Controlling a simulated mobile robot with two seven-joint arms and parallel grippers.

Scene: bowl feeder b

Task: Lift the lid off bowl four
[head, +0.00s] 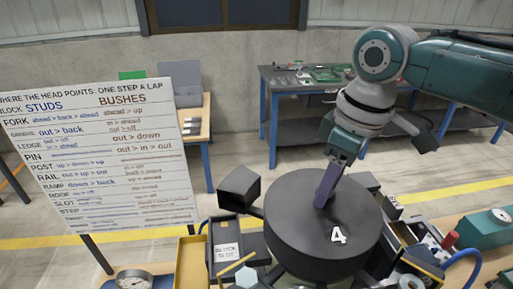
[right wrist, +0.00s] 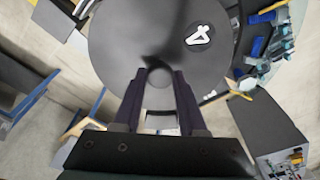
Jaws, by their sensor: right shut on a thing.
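The lid (head: 290,230) is a large dark grey disc with a white number 4, in the lower middle of the head view. It also fills the top of the right wrist view (right wrist: 130,45). My right gripper (head: 325,192) reaches down to the lid's middle from above. In the right wrist view, its two dark fingers (right wrist: 158,82) are shut on the round knob (right wrist: 160,76) of the lid. Bowl four is mostly hidden under the lid, and I cannot tell whether there is a gap between them. My left gripper is not in view.
A dark angular box (head: 239,186) stands close left of the lid. A whiteboard with text (head: 100,150) stands at the left. Trays, a gauge (head: 133,279) and a teal device (head: 485,228) crowd the bench around. A blue-legged table (head: 300,85) stands behind, across open floor.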

